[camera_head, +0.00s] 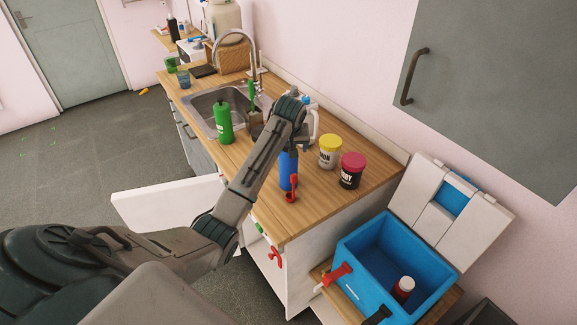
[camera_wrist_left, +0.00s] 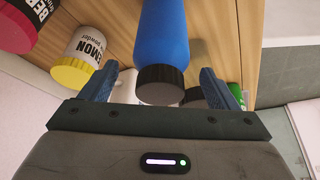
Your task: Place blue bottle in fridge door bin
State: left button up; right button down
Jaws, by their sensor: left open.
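The blue bottle (camera_head: 288,170) stands on the wooden counter, partly hidden behind my left arm. In the left wrist view the blue bottle (camera_wrist_left: 162,30) is close, with its black cap between the fingers of my left gripper (camera_wrist_left: 158,88). The fingers are open, with a visible gap on each side of the cap. In the head view my wrist hides most of the gripper. A white door panel (camera_head: 160,203) stands open below the counter; it may be the fridge door. I cannot make out its bin. My right gripper is not in view.
A yellow-lidded jar (camera_head: 329,152) and a red-lidded jar (camera_head: 352,171) stand right of the bottle. A green bottle (camera_head: 224,122) stands by the sink (camera_head: 207,104). An open blue cooler (camera_head: 345,249) is at right.

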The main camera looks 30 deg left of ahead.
pick_arm(q)
jog(key=shift+x, duration=0.95)
jog(key=shift+r, duration=0.15)
grip_shut()
